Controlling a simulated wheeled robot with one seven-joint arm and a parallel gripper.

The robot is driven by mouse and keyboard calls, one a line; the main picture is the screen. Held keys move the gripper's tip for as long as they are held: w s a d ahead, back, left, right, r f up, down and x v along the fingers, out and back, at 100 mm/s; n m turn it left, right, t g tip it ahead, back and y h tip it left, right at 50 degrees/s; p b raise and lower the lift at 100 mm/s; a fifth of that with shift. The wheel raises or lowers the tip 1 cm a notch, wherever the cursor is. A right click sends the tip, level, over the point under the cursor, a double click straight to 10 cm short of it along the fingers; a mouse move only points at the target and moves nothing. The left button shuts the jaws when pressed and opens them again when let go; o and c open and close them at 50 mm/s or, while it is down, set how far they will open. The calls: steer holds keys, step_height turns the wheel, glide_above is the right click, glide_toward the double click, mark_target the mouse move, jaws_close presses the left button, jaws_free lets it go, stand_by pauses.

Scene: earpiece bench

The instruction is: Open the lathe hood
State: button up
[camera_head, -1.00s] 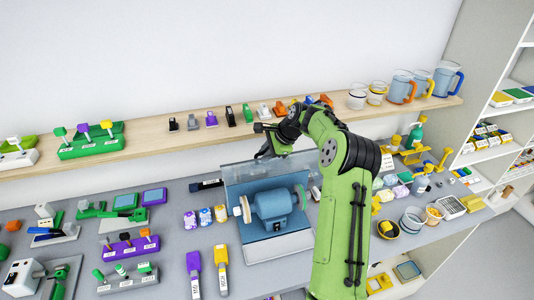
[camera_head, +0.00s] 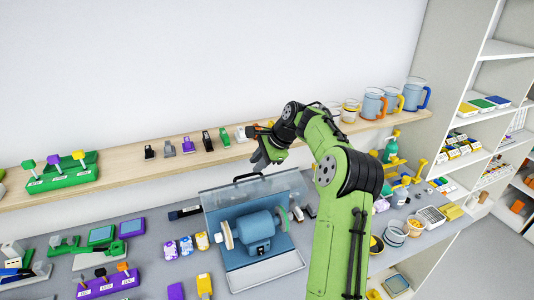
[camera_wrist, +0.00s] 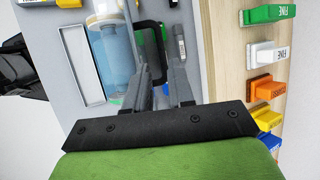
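The blue lathe (camera_head: 258,230) sits on a light base on the bench. Its clear grey hood (camera_head: 222,197) stands steeply up behind it and looks raised, with the front of the lathe uncovered. The dark hood handle (camera_head: 246,177) is at the top edge. My gripper (camera_head: 262,160) is just above and right of the handle, seemingly apart from it. In the wrist view, the two grey fingers (camera_wrist: 162,84) are spread with a gap between them. The black handle (camera_wrist: 152,24) shows beyond them, and the blue lathe (camera_wrist: 112,45) lies to the left.
A white shelving unit (camera_head: 450,60) is at the right.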

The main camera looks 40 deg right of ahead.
steer(key=v, duration=0.7)
steer(key=s+a+n+g+h+b, duration=0.1)
steer(key=s+a+n+h+b, duration=0.3)
steer(key=a, duration=0.7)
steer(key=s+a+n+g+y, duration=0.1)
steer(key=s+a+n, duration=0.1)
steer(key=a+n, duration=0.6)
steer(key=s+a+f+n+b, duration=0.1)
steer(key=s+a+f+n, duration=0.2)
steer(key=s, duration=0.4)
steer(key=s+a+f+n+t+b, duration=0.1)
steer(key=s+a+f+n, duration=0.2)
steer(key=s, duration=0.4)
steer(key=s+a+f+n+b, duration=0.2)
steer(key=s+a+f, duration=0.1)
steer(key=s, duration=0.5)
steer(key=shift+a+n+t, duration=0.15)
steer(key=shift+n+t, duration=0.25)
steer(key=shift+f, duration=0.1)
